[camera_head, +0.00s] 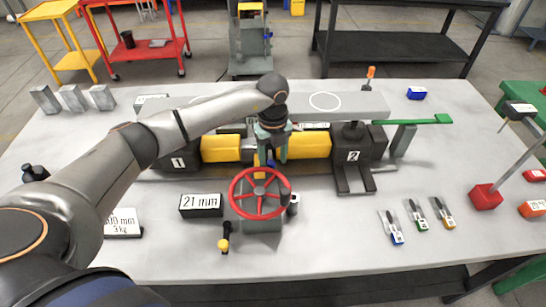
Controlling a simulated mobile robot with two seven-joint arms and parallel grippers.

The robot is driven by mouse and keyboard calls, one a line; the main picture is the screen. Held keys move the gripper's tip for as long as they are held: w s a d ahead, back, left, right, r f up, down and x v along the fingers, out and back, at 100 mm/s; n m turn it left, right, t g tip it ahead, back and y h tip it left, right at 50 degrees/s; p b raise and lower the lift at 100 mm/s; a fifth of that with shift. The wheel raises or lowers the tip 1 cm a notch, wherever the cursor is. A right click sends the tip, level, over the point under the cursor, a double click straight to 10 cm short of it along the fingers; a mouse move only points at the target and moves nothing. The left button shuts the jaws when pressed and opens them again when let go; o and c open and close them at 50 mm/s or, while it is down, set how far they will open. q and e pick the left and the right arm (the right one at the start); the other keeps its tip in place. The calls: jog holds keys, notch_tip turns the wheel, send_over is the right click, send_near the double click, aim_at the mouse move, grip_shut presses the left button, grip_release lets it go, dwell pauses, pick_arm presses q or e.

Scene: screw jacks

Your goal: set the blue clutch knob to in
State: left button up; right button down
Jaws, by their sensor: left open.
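My left gripper (270,156) points down over the middle of the table, just behind the red handwheel (236,201). It is open, with its fingers partly hidden against the machine. A small blue part (271,164), which looks like the clutch knob, shows at the fingertips. I cannot tell whether the fingers touch it or sit around it, nor which position it is in. A yellow part shows just left of it. My right gripper is not in view.
A grey beam (360,105) lies behind the gripper, above jacks marked 1 (178,162) and 2 (352,156). A 21 mm block (201,205) stands left of the wheel, a yellow-knobbed lever (224,244) in front. Small handled tools (417,216) lie at right.

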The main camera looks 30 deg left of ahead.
pick_arm(q)
jog(key=shift+r, duration=0.1)
notch_tip(320, 180, up, 12)
jog(key=b, duration=0.1)
jog(key=shift+r, duration=0.2)
dwell(0.6)
